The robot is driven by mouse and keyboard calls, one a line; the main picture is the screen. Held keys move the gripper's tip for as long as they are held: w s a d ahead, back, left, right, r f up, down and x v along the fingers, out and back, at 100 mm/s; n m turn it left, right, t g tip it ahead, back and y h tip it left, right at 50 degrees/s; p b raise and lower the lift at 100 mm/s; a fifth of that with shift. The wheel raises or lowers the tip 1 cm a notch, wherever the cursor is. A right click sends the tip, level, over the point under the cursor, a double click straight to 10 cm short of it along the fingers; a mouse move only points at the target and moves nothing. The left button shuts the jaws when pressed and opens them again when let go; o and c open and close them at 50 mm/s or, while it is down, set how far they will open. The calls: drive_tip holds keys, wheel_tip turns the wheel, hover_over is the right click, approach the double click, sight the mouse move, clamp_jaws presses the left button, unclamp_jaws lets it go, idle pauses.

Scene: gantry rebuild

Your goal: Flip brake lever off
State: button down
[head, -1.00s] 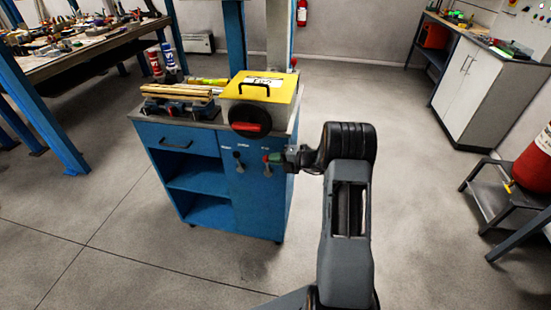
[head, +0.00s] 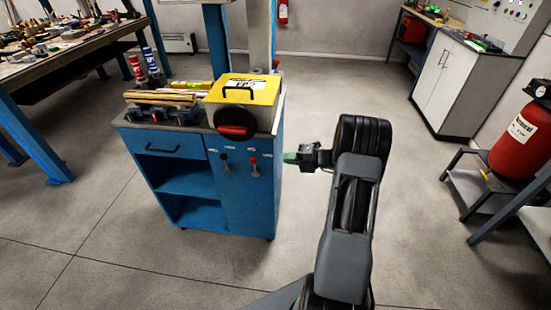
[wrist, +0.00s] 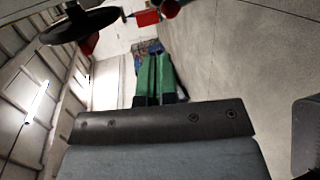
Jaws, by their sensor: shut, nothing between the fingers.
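Two short levers stand on the front of the blue cabinet in the head view: one with a black knob (head: 224,158) and one with a red knob (head: 253,161). Both knobs sit at the upper end of their stems. The small labels above them are too blurred to read, so I cannot tell which is the brake lever. My gripper (head: 290,157) is just right of the red-knobbed lever, apart from it, beside the cabinet's right edge. In the wrist view its green fingers (wrist: 154,80) are together with nothing between them.
A yellow-topped box (head: 243,90) with a black handwheel (head: 236,122) sits on the cabinet (head: 195,182) above the levers. Wooden strips (head: 160,97) lie to its left. A red extinguisher (head: 520,140) stands on a rack at right. The floor between is clear.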

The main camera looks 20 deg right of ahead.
drive_tip(key=shift+v, duration=1.4)
drive_tip(key=shift+r, duration=0.15)
